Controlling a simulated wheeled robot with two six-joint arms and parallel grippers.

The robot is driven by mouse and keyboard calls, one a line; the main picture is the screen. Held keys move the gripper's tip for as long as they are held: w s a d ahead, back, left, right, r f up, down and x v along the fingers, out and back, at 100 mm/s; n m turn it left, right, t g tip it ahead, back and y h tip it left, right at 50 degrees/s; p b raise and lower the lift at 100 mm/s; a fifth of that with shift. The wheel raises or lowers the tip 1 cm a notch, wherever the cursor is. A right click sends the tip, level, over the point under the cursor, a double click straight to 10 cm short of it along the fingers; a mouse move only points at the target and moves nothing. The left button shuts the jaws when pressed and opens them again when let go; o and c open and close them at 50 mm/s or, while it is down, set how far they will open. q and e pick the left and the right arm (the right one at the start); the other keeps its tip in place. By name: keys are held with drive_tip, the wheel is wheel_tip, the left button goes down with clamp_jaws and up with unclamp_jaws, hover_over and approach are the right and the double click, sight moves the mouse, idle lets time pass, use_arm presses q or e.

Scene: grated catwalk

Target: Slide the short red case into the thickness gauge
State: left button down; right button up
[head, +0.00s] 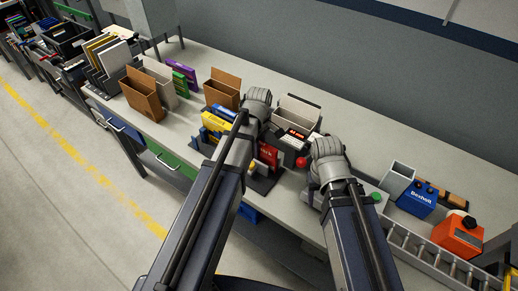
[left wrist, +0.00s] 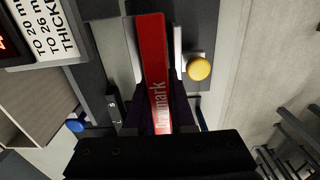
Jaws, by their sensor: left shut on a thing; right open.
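The short red case (left wrist: 155,90), with white lettering, stands between the dark fingers of my left gripper (left wrist: 158,118), which is shut on it. Its far end lies between two pale upright plates (left wrist: 178,55) of the thickness gauge; I cannot tell how deep it sits. The gauge's label panel (left wrist: 42,28) and lit display are at the upper left. In the head view the red case (head: 268,154) shows beside my left arm, which hides much of the gauge (head: 297,133). My right gripper (head: 314,192) is open, partly hidden by its wrist, right of the gauge.
A yellow knob (left wrist: 198,68) sits right of the plates. A red knob (head: 302,162) is between my arms. Yellow and blue cases (head: 215,121), brown boxes (head: 143,93) and a tan one stand left. A blue box (head: 417,198) and orange device (head: 458,235) stand right.

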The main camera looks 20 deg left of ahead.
use_arm(q)
drive_tip(key=shift+s+f, duration=0.1)
drive_tip(key=shift+f, duration=0.2)
use_arm(e)
drive_tip(key=shift+s+a+f, duration=0.1)
drive_tip(key=shift+s+f, duration=0.15)
drive_tip(key=shift+f, duration=0.05)
